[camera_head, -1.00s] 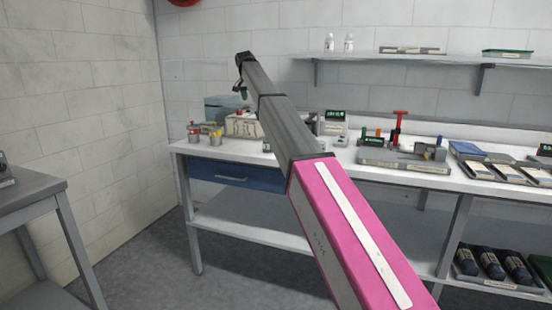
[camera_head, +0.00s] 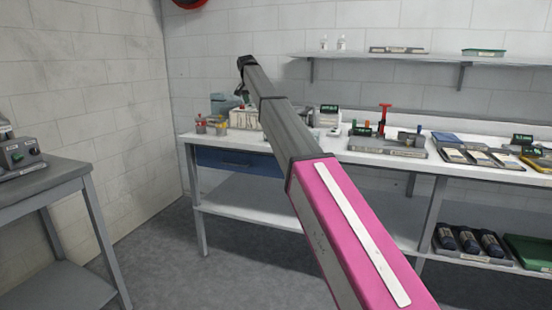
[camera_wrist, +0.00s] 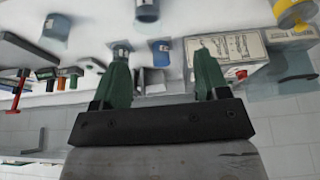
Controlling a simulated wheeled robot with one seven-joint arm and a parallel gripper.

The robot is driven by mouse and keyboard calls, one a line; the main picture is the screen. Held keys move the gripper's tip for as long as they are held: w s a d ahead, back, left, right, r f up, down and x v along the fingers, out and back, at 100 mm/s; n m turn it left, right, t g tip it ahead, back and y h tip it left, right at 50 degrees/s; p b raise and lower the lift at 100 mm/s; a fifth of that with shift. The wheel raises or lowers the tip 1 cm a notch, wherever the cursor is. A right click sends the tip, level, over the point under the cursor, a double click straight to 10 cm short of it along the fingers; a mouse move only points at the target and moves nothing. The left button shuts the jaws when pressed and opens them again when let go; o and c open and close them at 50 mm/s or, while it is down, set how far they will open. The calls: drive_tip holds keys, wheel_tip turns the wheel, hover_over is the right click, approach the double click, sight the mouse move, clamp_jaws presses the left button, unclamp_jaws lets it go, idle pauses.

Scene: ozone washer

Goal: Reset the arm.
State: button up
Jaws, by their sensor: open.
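My arm reaches up and away from the lower right of the head view, its pink and grey links in front of the workbench (camera_head: 290,190). My gripper (camera_wrist: 163,70) shows in the wrist view with two green fingers held apart and nothing between them. In the head view the gripper is small at the far end of the arm, partly hidden, near the left part of the bench. The wrist view shows the bench top upside down, with blue cups (camera_wrist: 147,10) and a box with drawings (camera_wrist: 226,50) beyond the fingers.
A grey side table (camera_head: 50,185) with a control box (camera_head: 20,155) stands at the left. A wall shelf (camera_head: 410,57) runs above the bench. Trays and tools (camera_head: 388,143) cover the bench's right part. Dark bottles (camera_head: 468,240) lie on the lower shelf. The floor between the tables is clear.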

drive_tip(key=s+d+f+n+g, duration=0.1)
drive_tip(key=s+d+f, duration=0.55)
drive_tip(key=f, duration=0.55)
drive_tip(key=s+d+f, duration=0.6)
drive_tip(key=s+f, duration=0.1)
drive_tip(key=f, duration=0.6)
drive_tip(key=s+d+f+n+g, duration=0.1)
drive_tip(key=s+d+f, duration=0.5)
drive_tip(key=f, duration=0.6)
drive_tip(key=s+d+f, duration=0.3)
drive_tip(key=s+f, duration=0.3)
drive_tip(key=s, duration=0.4)
drive_tip(key=s+d+f+n+g+y, duration=0.1)
drive_tip(key=s+d+f, duration=0.3)
drive_tip(key=s, duration=0.5)
drive_tip(key=s+d+f+g, duration=0.1)
drive_tip(key=s+d+f, duration=0.3)
drive_tip(key=s+f, duration=0.5)
drive_tip(key=shift+s+n+y, duration=0.3)
drive_tip(key=shift+s+n, duration=0.1)
drive_tip(key=shift+s, duration=0.4)
